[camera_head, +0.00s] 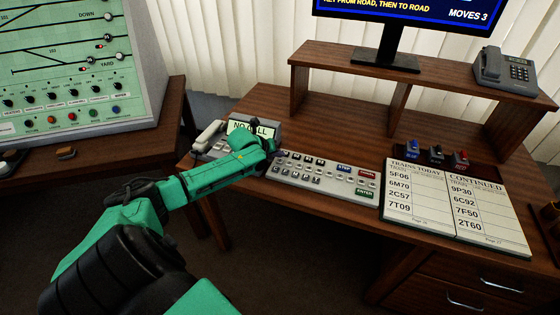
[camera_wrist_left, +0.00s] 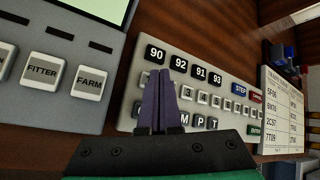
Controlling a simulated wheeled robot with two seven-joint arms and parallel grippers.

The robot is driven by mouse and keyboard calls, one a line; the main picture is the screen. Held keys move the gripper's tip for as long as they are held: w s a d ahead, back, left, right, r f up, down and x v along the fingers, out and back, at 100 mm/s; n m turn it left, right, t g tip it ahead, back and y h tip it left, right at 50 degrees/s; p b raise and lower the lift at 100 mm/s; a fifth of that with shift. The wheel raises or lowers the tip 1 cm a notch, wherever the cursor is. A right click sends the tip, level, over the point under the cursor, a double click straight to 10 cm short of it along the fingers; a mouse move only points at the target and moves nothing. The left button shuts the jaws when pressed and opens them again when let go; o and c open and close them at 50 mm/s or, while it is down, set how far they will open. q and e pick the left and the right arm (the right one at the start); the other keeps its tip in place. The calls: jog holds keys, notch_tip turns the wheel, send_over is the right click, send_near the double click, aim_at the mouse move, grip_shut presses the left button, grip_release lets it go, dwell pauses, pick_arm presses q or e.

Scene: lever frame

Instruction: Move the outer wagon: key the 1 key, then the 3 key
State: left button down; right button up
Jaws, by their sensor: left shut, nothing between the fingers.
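The grey key panel (camera_head: 325,178) lies on the desk. It also shows in the left wrist view (camera_wrist_left: 140,105), with black keys marked 90, 92, 91 and 93 on top, a row of pale keys (camera_wrist_left: 203,98) below, and black letter keys under that. I cannot tell whether the tips touch a key. My right gripper is out of view.
A phone unit (camera_head: 215,145) reading NO CALL stands just left of the panel, with FITTER and FARM keys. An open train book (camera_head: 455,205) lies to the right, with levers (camera_head: 436,153) behind it. A monitor (camera_head: 400,20) reads MOVES 3. A telephone (camera_head: 505,70) sits on the shelf.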

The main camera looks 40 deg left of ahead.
aim_at(299, 166)
pick_arm(q)
jog(key=shift+f, duration=0.15)
jog(key=shift+f, duration=0.3)
jog(key=shift+f+b, duration=0.35)
jog(key=shift+b, duration=0.05)
dwell(0.7)
dwell(0.4)
jog(key=shift+r+p, duration=0.85)
jog(key=shift+f, duration=0.1)
jog(key=d, duration=0.2)
jog(key=w+d, duration=0.1)
jog(key=d, duration=0.1)
jog(key=w+d, duration=0.1)
jog(key=d, duration=0.2)
jog(key=shift+w, duration=0.2)
